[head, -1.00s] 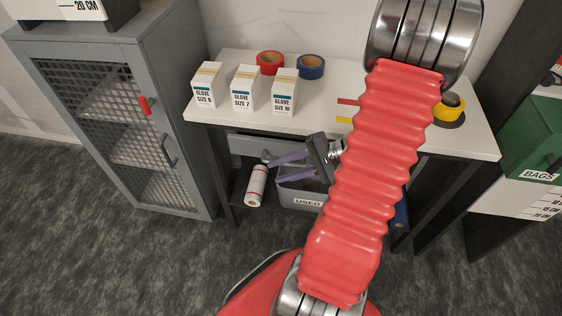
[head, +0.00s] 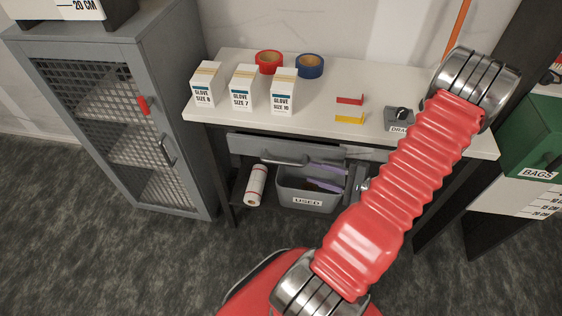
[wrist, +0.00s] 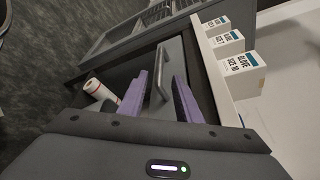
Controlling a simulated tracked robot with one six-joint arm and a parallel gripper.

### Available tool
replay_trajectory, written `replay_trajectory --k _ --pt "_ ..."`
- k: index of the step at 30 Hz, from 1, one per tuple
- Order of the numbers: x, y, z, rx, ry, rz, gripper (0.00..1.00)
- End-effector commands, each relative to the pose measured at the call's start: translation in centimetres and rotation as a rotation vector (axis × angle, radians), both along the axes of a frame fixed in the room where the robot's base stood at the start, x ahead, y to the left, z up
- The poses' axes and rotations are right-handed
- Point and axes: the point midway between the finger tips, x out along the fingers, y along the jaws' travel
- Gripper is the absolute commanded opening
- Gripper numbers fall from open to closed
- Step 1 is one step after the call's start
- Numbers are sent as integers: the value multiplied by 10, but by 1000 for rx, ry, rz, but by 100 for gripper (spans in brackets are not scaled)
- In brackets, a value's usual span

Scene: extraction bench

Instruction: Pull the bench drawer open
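The bench drawer (head: 245,145) has a grey front under the white bench top (head: 330,98). Its bar handle (head: 283,160) runs along the front and also shows in the wrist view (wrist: 160,85). My gripper (head: 306,174) has two purple fingers, spread apart, pointing left in the head view near the handle's right end. In the wrist view my gripper (wrist: 161,76) has one finger on each side of the handle's line. Neither finger is seen pressing on the bar, and I cannot tell whether the bar lies between the tips. My arm covers the drawer's right part.
A grey bin labelled USED (head: 307,200) and a white roll (head: 256,186) sit below the drawer. Glove boxes (head: 242,88), tape rolls (head: 310,66) and a grey block (head: 399,118) are on the bench. A grey mesh cabinet (head: 110,110) stands left.

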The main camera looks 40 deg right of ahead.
Motion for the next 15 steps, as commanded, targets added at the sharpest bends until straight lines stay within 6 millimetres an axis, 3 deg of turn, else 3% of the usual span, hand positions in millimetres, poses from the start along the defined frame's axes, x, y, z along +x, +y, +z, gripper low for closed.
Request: replay_trajectory --k 7,15 --pt "11 4 -2 2 0 3 31" --pt "39 14 -9 1 -1 5 31"
